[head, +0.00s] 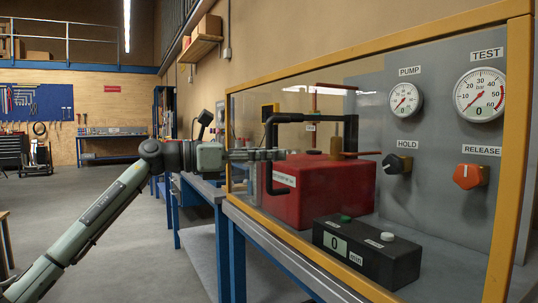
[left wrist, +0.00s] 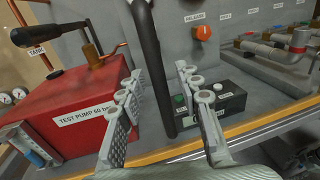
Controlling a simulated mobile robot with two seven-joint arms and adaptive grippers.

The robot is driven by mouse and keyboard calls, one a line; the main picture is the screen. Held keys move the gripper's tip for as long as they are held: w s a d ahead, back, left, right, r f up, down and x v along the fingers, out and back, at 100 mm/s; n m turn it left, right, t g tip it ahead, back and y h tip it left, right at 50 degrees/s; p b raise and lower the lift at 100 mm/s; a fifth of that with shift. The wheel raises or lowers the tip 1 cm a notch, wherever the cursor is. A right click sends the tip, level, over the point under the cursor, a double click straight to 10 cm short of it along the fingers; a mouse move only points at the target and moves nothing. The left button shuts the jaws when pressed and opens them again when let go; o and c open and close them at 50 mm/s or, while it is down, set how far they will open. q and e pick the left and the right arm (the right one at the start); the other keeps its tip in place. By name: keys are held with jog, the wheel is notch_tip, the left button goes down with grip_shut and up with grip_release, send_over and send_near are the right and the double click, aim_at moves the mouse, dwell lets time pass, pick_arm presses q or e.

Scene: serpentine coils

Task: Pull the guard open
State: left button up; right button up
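The guard is a clear panel in a yellow frame (head: 378,48) that stands across the front of the test bench. A black bow-shaped handle (head: 268,135) stands on its left part; its upright bar also shows in the left wrist view (left wrist: 151,60). My left gripper (head: 282,154) is level with the middle of the handle. In the left wrist view its two fingers (left wrist: 158,80) are spread, with the black bar between them and visible gaps beside it. I cannot tell how close the fingertips reach past the bar. My right gripper is not in view.
Behind the guard are a red test pump (head: 322,185), a black counter box (head: 366,250) and a grey panel with gauges, a black HOLD knob (head: 395,164) and an orange RELEASE knob (head: 469,176). Open floor (head: 140,230) lies to the left.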

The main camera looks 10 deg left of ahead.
pick_arm(q)
jog(key=v, duration=1.2)
